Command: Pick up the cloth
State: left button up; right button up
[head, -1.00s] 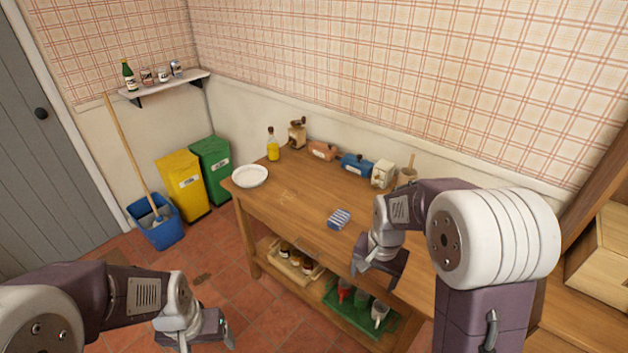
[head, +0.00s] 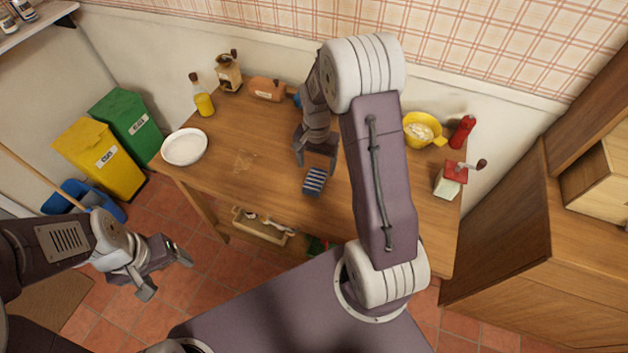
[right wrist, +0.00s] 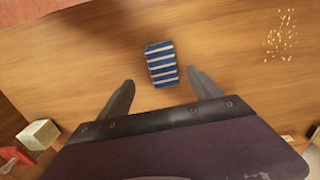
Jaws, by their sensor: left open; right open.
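The cloth (head: 314,181) is a small folded piece with blue and white stripes, lying on the wooden table (head: 245,133). In the right wrist view the cloth (right wrist: 161,64) lies just beyond and between the fingertips. My right gripper (head: 317,160) is open above the table, beside the cloth on its wall side. Its two fingers also show in the right wrist view (right wrist: 160,84), apart and with nothing between them. My left gripper (head: 165,272) is open and empty, low over the floor to the left of the table.
A white plate (head: 184,146) is on the table's left end. An oil bottle (head: 203,101), a grinder (head: 228,72) and an orange canister (head: 267,89) stand along the back. Crumbs (right wrist: 281,37) lie on the table.

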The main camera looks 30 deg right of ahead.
aim_at(314, 179)
jog(key=f, duration=0.1)
jog(key=w+f, duration=0.1)
jog(key=shift+w+f, duration=0.1)
jog(key=shift+f, duration=0.2)
jog(key=f, duration=0.3)
jog(key=shift+s+a+f, duration=0.1)
jog(key=shift+s+f, duration=0.3)
jog(key=shift+w+f, duration=0.25)
jog(key=shift+f, duration=0.25)
jog(key=shift+s+r, duration=0.1)
jog(key=c, duration=1.4)
jog(key=shift+r, duration=0.55)
jog(key=shift+c, duration=0.2)
notch_tip(314, 179, up, 3)
jog(key=s+d+r, duration=0.7)
jog(key=d, duration=0.2)
jog(key=shift+s, duration=0.15)
